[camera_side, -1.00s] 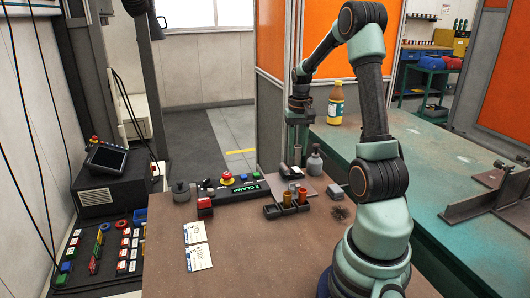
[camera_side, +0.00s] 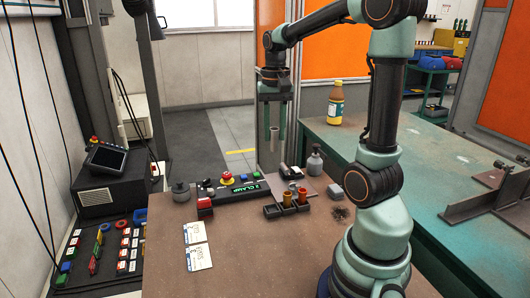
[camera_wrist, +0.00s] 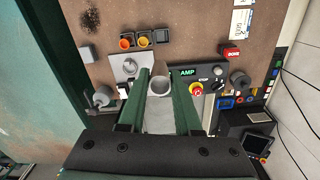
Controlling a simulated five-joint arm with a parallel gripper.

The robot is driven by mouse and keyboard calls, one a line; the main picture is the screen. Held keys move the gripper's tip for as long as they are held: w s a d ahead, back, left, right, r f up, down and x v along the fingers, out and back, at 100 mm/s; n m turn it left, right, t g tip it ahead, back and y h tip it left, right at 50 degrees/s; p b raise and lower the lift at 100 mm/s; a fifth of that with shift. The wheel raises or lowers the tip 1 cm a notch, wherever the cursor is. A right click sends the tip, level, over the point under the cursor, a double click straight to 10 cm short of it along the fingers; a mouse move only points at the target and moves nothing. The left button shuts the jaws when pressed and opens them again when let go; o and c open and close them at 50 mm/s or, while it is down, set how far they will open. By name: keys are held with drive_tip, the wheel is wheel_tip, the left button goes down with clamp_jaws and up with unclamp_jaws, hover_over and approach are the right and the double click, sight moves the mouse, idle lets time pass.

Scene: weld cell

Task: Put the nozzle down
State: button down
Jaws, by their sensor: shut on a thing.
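My gripper (camera_side: 271,125) is shut on a grey cylindrical nozzle (camera_side: 274,138) and holds it upright, well above the bench. In the wrist view the nozzle's round open end (camera_wrist: 160,84) sits between the two green fingers of my gripper (camera_wrist: 163,86).
A control panel with a green CLAMP label (camera_side: 241,189) and a red button (camera_side: 227,178) lies behind the rack. The front bench top (camera_side: 250,255) is mostly clear.

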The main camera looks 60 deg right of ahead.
drive_tip(key=shift+a+f, duration=0.15)
drive_tip(key=shift+f, duration=3.2)
drive_tip(key=shift+a+f, duration=0.2)
drive_tip(key=shift+f, duration=3.15)
drive_tip(key=shift+a+f, duration=0.15)
drive_tip(key=shift+f, duration=3.2)
drive_tip(key=shift+f, duration=0.15)
drive_tip(key=c, duration=0.9)
unclamp_jaws()
wheel_tip(320, 180, up, 12)
drive_tip(key=a+r+n+t, duration=0.2)
drive_tip(key=a+r+n, duration=0.1)
drive_tip(key=a, duration=0.3)
drive_tip(key=a+r+n+t, duration=0.1)
drive_tip(key=a+r+n, duration=0.2)
drive_tip(key=a, duration=0.3)
drive_tip(key=a+r+n+t, duration=0.2)
drive_tip(key=a+r+n, duration=0.1)
drive_tip(key=a+n, duration=0.2)
drive_tip(key=shift+s+a+r+t, duration=0.15)
drive_tip(key=shift+a+r, duration=0.05)
drive_tip(key=shift+a, duration=0.25)
drive_tip(key=shift+s+a+r+t, duration=0.15)
drive_tip(key=shift+a+r, duration=0.05)
drive_tip(key=shift+a, duration=0.2)
